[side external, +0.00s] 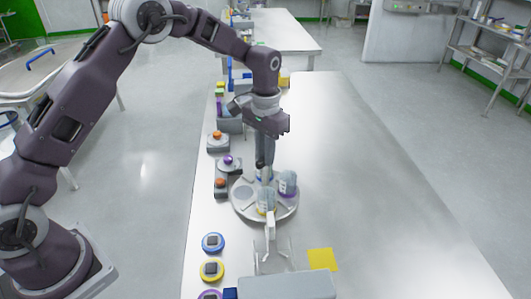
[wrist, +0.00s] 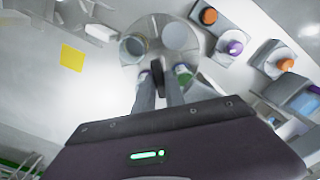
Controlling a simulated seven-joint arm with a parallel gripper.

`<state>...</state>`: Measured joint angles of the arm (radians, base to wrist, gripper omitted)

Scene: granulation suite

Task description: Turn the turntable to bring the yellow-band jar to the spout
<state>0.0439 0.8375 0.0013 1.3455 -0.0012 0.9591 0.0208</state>
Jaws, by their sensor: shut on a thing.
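The round grey turntable (side external: 243,208) lies on the bench and also shows in the wrist view (wrist: 157,25). The yellow-band jar (side external: 266,205) stands at its front, near the pale spout post (side external: 270,228). A purple-band jar (side external: 288,186) stands at its right. In the wrist view a jar (wrist: 133,46) stands at upper left, its band unclear, and a jar with green on it (wrist: 183,76) is beside the right finger. One pad (wrist: 180,35) is empty. My gripper (side external: 264,166) reaches down over the turntable; its fingers (wrist: 158,90) are shut on a dark peg (wrist: 157,70), partly hidden.
Button boxes with orange (side external: 220,181) and purple (side external: 228,160) tops stand left of the turntable. Round blue (side external: 213,242) and yellow (side external: 211,269) discs lie in front left. A yellow square (side external: 322,259) lies at front right. The bench's right side is clear.

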